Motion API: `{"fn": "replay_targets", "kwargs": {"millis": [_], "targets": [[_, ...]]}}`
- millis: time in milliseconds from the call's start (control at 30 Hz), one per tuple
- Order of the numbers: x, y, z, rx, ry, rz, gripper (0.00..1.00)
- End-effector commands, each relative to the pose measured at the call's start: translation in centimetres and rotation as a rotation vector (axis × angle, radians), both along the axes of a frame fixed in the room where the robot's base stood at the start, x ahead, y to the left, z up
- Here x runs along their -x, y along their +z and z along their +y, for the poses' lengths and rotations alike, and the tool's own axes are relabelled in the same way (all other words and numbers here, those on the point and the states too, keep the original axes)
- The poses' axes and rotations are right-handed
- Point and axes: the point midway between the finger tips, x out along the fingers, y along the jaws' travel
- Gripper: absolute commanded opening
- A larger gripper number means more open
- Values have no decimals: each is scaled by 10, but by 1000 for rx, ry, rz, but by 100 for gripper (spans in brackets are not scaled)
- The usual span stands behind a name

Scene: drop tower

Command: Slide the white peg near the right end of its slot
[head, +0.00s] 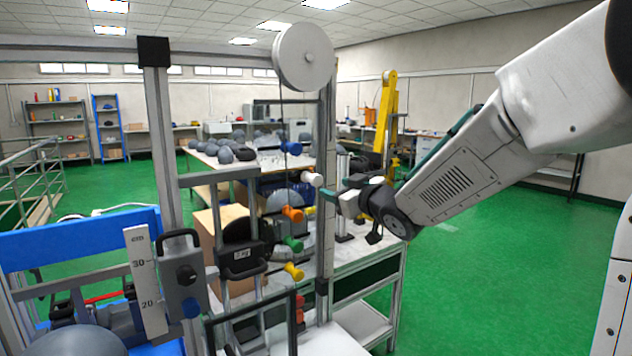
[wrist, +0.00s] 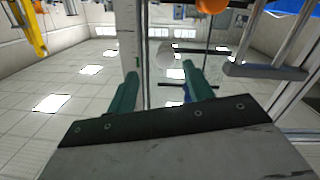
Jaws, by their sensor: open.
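The white peg (head: 311,179) sticks out of the tower beside its right upright (head: 326,235). In the wrist view, the white peg (wrist: 165,56) shows its round end just beyond my two green fingertips, roughly between them. My gripper (head: 326,194) is open and empty, to the right of the peg and close to it. The head view does not clearly show whether a finger touches the peg. The slot itself is too small to make out clearly; a thin dark bar (wrist: 205,50) runs sideways from the peg in the wrist view.
An orange peg (head: 292,213), a green peg (head: 292,243) and a yellow peg (head: 293,271) stick out lower on the tower. A dark weight (head: 241,250) and a scale ruler (head: 146,283) stand to the left. Green floor right of the tower is free.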

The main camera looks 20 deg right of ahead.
Motion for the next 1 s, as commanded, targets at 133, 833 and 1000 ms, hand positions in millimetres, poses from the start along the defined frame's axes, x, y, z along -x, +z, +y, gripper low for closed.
{"fn": "replay_targets", "kwargs": {"millis": [133,833,1000], "targets": [[-9,2,8,-12,52,-47,52],[-80,3,32,-14,56,-52,52],[-80,3,32,-14,56,-52,52]]}}
